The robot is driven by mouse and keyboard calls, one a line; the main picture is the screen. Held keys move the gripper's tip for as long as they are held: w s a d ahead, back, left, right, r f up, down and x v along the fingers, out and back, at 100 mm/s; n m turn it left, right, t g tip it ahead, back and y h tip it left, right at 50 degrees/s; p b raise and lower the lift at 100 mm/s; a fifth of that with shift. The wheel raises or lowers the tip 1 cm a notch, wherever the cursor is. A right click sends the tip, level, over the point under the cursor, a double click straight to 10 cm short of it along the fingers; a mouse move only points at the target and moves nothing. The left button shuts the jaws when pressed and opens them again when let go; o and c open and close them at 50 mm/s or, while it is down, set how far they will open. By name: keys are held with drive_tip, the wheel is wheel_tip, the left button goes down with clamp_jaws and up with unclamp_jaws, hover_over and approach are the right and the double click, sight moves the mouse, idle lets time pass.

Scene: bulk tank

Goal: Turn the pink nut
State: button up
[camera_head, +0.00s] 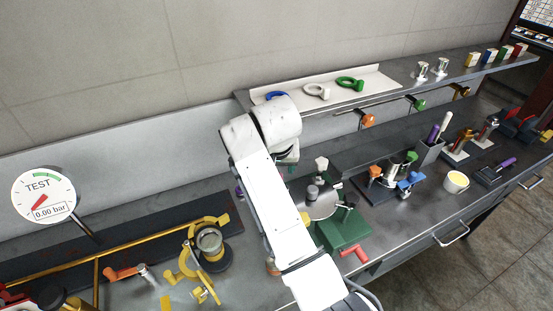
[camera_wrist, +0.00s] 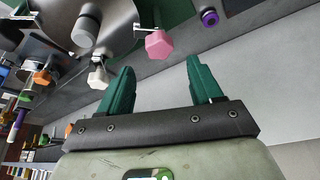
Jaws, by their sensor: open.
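The pink nut (camera_wrist: 158,44) is a six-sided piece on the side of a round metal body (camera_wrist: 60,22) in the wrist view. My gripper (camera_wrist: 160,68) is open, with its two dark green fingers apart and nothing held between them. The pink nut shows just beyond the fingertips, roughly midway between them; I cannot tell the exact gap. In the head view my arm hides the pink nut and most of my gripper. A white nut (camera_wrist: 98,77) sits to the left of the pink one in the wrist view.
In the head view, a green base (camera_head: 345,230) with a red handle (camera_head: 354,251) stands right of my arm. A gauge (camera_head: 44,195) stands at left.

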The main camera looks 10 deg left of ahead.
drive_tip(key=v, duration=0.4)
drive_tip(key=shift+r+b, duration=0.3)
drive_tip(key=shift+r, duration=0.1)
drive_tip(key=shift+s, duration=0.1)
